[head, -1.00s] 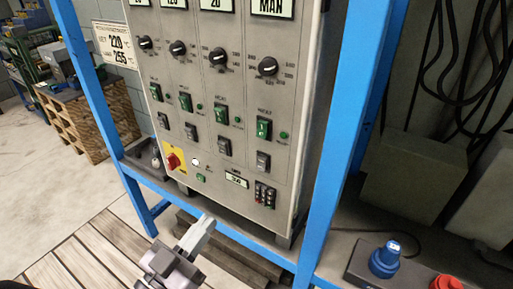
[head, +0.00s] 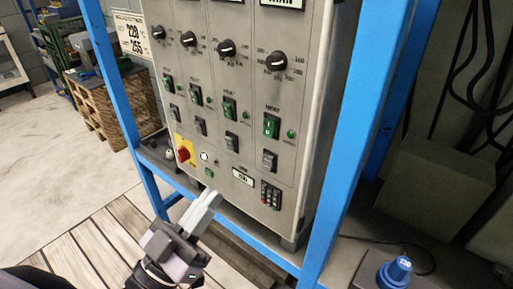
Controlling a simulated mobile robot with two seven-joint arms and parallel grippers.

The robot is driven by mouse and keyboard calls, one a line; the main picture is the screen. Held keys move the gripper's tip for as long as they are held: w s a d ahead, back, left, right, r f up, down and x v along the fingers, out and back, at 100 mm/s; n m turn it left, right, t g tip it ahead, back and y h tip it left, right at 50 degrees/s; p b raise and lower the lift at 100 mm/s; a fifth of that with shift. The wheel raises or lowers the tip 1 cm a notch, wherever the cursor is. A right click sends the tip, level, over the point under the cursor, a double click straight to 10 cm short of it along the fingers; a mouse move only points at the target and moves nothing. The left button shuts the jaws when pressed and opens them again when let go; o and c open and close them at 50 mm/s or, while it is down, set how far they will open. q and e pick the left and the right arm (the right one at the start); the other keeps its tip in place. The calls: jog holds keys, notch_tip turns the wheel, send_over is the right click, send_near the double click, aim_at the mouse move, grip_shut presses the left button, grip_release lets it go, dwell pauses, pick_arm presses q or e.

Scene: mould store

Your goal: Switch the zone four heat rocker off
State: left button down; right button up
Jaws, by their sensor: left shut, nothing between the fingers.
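The grey control panel (head: 300,165) stands in a blue frame, with one column of controls per zone. The zone four heat rocker (head: 271,126) is the green rocker in the rightmost column, under a HEAT label. A small green lamp (head: 291,134) sits right of it. Which way the rocker is tipped is too small to tell. A grey rocker (head: 269,160) is below it. My left gripper (head: 214,197) is shut and empty, in front of the panel's lower edge, below and left of the rocker and apart from it. My right gripper is not in view.
A red rotary switch (head: 184,154) on a yellow plate is at the panel's lower left. The blue frame post (head: 352,130) rises right of the panel. A blue plug (head: 395,271) is at the lower right. Wooden slats cover the floor at the lower left.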

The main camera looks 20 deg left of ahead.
pick_arm(q)
jog(key=p, duration=0.2)
send_near(269, 131)
notch_tip(269, 131, up, 4)
jog(key=w, duration=0.2)
jog(key=w+d, duration=0.1)
jog(key=w+f, duration=0.1)
jog(key=shift+d, duration=0.25)
jog(key=shift+w+d+f, duration=0.15)
jog(key=shift+w+f, duration=0.05)
jog(key=shift+w, duration=0.2)
